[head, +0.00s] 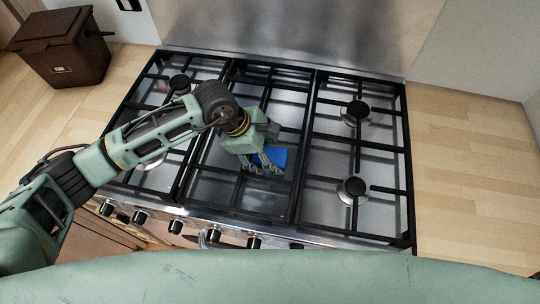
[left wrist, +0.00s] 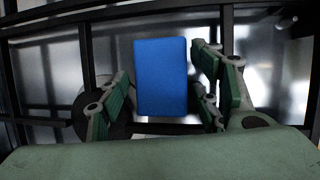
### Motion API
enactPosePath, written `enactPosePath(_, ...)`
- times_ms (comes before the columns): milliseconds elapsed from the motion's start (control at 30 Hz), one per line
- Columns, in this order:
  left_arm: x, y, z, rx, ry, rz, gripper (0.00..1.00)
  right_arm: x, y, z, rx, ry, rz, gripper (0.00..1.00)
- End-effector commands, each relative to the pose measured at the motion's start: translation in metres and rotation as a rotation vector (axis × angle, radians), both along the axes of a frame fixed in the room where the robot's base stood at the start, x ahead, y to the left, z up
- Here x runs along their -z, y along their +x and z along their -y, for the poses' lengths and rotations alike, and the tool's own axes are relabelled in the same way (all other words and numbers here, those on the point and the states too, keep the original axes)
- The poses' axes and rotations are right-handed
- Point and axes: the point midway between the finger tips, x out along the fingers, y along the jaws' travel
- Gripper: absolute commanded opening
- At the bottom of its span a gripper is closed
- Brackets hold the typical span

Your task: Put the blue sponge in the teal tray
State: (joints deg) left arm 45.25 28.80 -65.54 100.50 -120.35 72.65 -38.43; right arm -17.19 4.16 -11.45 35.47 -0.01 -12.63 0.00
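The blue sponge (head: 277,156) is at the middle section of the cooktop, partly hidden behind my left gripper in the head view. My left gripper (head: 262,168) reaches down over it with its fingers spread. In the left wrist view the sponge (left wrist: 161,77) shows as a blue rectangle between the fingers of my left gripper (left wrist: 163,98). A gap shows on each side, so the gripper is open and not holding it. I see no teal tray in either view. My right gripper is not in view.
Black grates (head: 310,133) and several burners cover the steel cooktop around the sponge. Knobs line its front edge. A dark brown lidded bin (head: 75,55) stands on the left wooden counter. The right wooden counter (head: 460,150) is clear. A steel backsplash rises behind.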

Motion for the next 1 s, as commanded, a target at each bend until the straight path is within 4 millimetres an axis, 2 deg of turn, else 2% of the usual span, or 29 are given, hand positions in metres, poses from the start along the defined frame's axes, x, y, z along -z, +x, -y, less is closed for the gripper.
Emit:
enactPosePath(33, 0.000, 0.000, 0.000, 0.000, 0.000, 0.000, 0.55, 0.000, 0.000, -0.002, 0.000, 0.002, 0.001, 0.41)
enactPosePath(267, 0.000, 0.000, 0.000, -0.001, 0.000, 0.000, 0.35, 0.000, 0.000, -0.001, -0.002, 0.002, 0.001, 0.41)
enactPosePath(367, -0.001, 0.000, 0.000, -0.001, 0.000, 0.000, 0.31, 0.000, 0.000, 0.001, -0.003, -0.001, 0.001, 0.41)
enactPosePath(733, -0.008, 0.001, 0.000, -0.001, -0.002, 0.001, 0.31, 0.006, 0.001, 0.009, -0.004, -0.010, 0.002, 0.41)
enactPosePath(967, -0.040, 0.001, 0.000, 0.002, -0.002, 0.007, 0.31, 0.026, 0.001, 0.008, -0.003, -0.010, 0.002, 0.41)
enactPosePath(1000, -0.044, -0.003, 0.011, 0.006, -0.005, 0.004, 0.31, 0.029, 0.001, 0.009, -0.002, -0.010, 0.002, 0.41)
